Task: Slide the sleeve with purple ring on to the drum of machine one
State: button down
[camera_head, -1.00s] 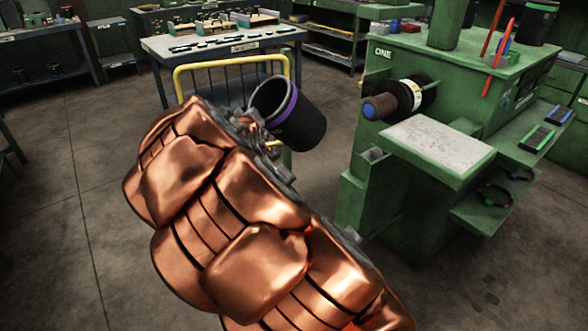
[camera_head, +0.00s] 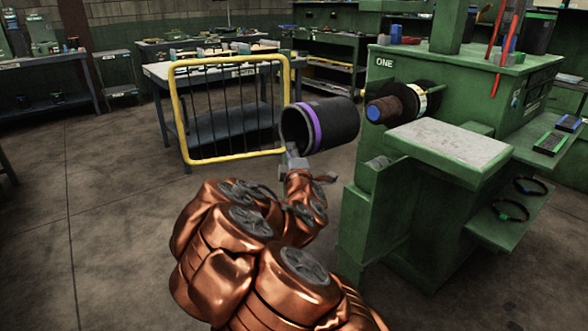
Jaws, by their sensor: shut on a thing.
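The black sleeve with the purple ring (camera_head: 335,122) is held in the air, lying nearly level, its open hollow end facing left. My gripper (camera_head: 294,158) is shut on the sleeve's lower left rim, below the purple ring; the fingertips are partly hidden. The drum of machine one (camera_head: 386,107) is a brown cylinder with a blue end, sticking out left from a black flange (camera_head: 425,95) with a pale band. The sleeve's right end is close to the drum's blue end in the picture; the true gap between them cannot be told. Machine one (camera_head: 400,62) is green and marked ONE.
A pale-topped shelf (camera_head: 452,142) juts out below and in front of the drum. A yellow-framed barrier (camera_head: 232,160) stands behind the sleeve, before a grey table (camera_head: 160,72). Loose rings (camera_head: 508,212) lie on a low green shelf at right. The floor at left is clear.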

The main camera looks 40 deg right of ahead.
jog(key=shift+s+d+f+n, duration=0.15)
jog(key=shift+d+f+n, duration=0.15)
jog(key=shift+f, duration=0.4)
jog(key=shift+d+r+p, duration=0.15)
jog(key=shift+d+p, duration=0.25)
jog(key=shift+d, duration=0.2)
jog(key=d+p, duration=0.5)
jog(key=d, duration=0.2)
jog(key=shift+s+d+p, duration=0.15)
jog(key=shift+s+p, duration=0.05)
jog(key=shift+p, duration=0.1)
jog(key=shift+d+p, duration=0.7)
jog(key=shift+d, duration=0.55)
jog(key=shift+d, duration=0.15)
jog(key=shift+d, duration=1)
jog(key=shift+s+d+f+b, duration=0.1)
jog(key=shift+d+b, duration=0.1)
jog(key=shift+d, duration=0.95)
jog(key=shift+s+d+f+b, duration=0.1)
jog(key=shift+d+b, duration=0.1)
jog(key=shift+d, duration=0.9)
